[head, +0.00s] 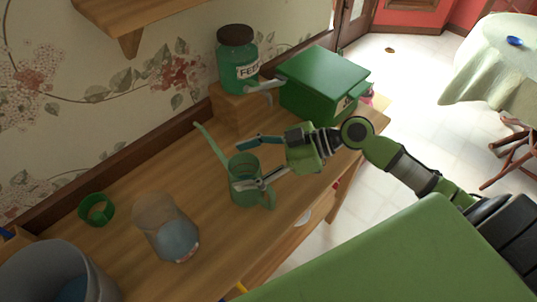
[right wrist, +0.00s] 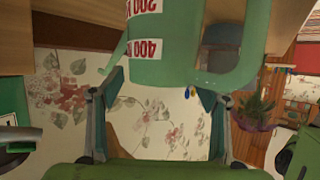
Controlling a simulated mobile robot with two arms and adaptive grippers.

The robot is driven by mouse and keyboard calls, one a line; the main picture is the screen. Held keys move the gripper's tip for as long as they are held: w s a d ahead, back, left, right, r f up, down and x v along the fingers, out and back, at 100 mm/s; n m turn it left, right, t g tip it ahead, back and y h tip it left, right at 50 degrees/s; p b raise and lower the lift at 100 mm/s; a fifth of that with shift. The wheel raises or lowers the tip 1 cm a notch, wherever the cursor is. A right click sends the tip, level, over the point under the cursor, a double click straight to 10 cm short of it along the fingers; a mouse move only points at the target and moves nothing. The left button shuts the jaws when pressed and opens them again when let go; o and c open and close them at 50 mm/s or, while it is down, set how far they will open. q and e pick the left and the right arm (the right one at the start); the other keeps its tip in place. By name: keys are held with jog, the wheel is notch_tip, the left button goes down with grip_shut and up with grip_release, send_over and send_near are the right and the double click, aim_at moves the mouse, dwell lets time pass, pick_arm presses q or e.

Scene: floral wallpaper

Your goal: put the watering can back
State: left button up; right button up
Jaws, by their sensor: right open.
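The green watering can (head: 243,170) stands upright on the wooden bench, its long spout pointing up to the back left and its handle at the front right. In the right wrist view the can (right wrist: 175,60) appears upside down, with white and red measuring labels, just beyond my fingertips. My right gripper (head: 240,166) reaches in from the right and is open. One finger is behind the can's rim and the other crosses its front side. In the right wrist view my right gripper (right wrist: 161,88) shows its fingers spread apart with nothing clamped. My left gripper is out of view.
Behind the can are a feed jar (head: 237,65) with a tap on a wooden block (head: 238,108) and a green box (head: 322,82).

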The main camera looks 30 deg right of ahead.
jog(key=b+v, duration=0.2)
jog(key=v, duration=0.9)
